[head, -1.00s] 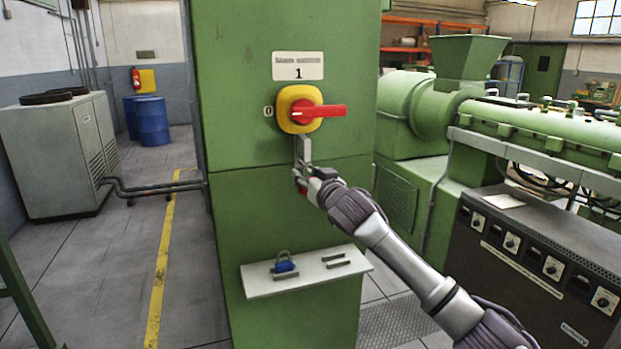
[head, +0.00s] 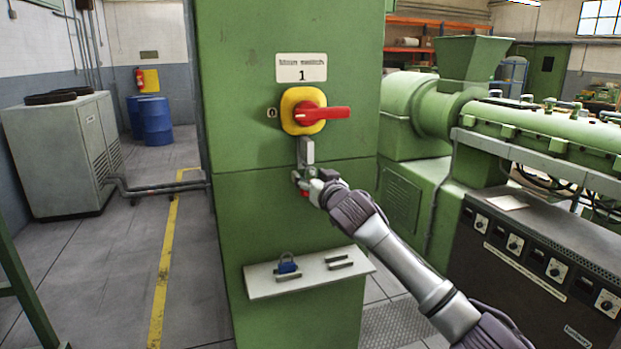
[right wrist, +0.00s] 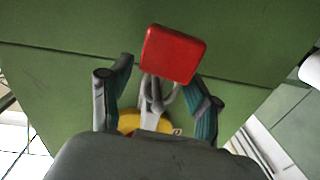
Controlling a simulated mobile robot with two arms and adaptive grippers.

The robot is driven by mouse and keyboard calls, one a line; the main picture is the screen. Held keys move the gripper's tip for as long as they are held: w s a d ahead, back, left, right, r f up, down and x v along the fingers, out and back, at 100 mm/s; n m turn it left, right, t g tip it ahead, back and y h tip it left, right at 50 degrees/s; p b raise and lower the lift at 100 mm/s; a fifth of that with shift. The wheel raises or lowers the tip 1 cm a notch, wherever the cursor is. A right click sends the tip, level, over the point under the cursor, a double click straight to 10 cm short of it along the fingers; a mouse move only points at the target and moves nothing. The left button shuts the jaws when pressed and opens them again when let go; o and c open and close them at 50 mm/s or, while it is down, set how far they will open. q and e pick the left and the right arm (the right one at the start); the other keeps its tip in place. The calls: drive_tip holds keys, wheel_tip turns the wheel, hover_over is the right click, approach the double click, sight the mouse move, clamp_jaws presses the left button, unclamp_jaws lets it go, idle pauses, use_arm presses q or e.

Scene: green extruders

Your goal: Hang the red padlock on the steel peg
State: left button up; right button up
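The red padlock (right wrist: 173,54) shows in the right wrist view, its shackle (right wrist: 160,98) pointing toward the yellow switch plate. In the head view only a small red part (head: 304,193) shows under my gripper. The steel peg's grey bracket (head: 306,151) is on the green cabinet below the switch. The shackle overlaps grey metal there; I cannot tell whether it is around the peg. My right gripper (head: 303,180) is at the bracket's lower end. In the right wrist view its fingers (right wrist: 160,80) are spread either side of the shackle, with a gap visible. My left gripper is out of view.
A red rotary switch handle (head: 322,114) on a yellow plate sticks out above the bracket. A white shelf (head: 262,290) below carries a blue padlock (head: 287,265) and small grey pieces. A dark control box (head: 530,255) stands at the right.

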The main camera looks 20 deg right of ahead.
drive_tip(key=shift+o, duration=0.8)
drive_tip(key=shift+s, duration=0.1)
